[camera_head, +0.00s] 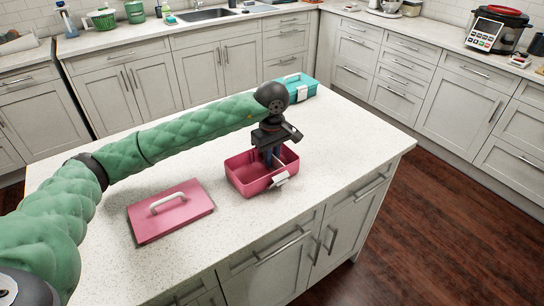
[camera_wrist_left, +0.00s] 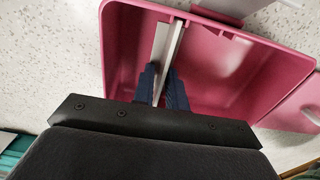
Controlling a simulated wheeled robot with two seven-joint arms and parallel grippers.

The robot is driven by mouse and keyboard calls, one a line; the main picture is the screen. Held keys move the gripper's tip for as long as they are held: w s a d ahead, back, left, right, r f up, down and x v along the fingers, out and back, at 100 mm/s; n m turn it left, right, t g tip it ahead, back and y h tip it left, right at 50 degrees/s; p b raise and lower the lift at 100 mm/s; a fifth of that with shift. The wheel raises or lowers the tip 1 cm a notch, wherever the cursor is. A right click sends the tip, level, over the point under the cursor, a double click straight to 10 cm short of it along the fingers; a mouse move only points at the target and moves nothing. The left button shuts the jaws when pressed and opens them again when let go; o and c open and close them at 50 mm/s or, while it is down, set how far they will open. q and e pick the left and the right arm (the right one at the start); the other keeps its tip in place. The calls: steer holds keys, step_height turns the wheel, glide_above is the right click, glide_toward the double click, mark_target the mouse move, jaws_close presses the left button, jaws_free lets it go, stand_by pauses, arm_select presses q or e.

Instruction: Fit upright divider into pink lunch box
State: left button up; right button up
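The open pink lunch box (camera_head: 244,186) stands on the white island counter, with a pale latch on its front; it also fills much of the left wrist view (camera_wrist_left: 240,70). My left gripper (camera_head: 272,156) points down into the box. In the left wrist view its blue fingers (camera_wrist_left: 162,88) are shut on a thin pale grey divider (camera_wrist_left: 170,48). The divider stands on edge inside the box outline, its far end close to a ribbed box wall. I cannot tell if it touches the floor. My right gripper is out of view.
A pink lid (camera_head: 185,222) with a white handle lies flat left of the box. A teal box (camera_head: 302,92) stands behind my gripper at the far counter edge. The counter (camera_head: 340,145) right of the pink box is clear.

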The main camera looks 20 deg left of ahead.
arm_select(q)
steer(key=shift+o, duration=1)
steer(key=shift+r, duration=0.5)
steer(key=shift+r+b, duration=1.1)
steer(key=shift+r, duration=2.35)
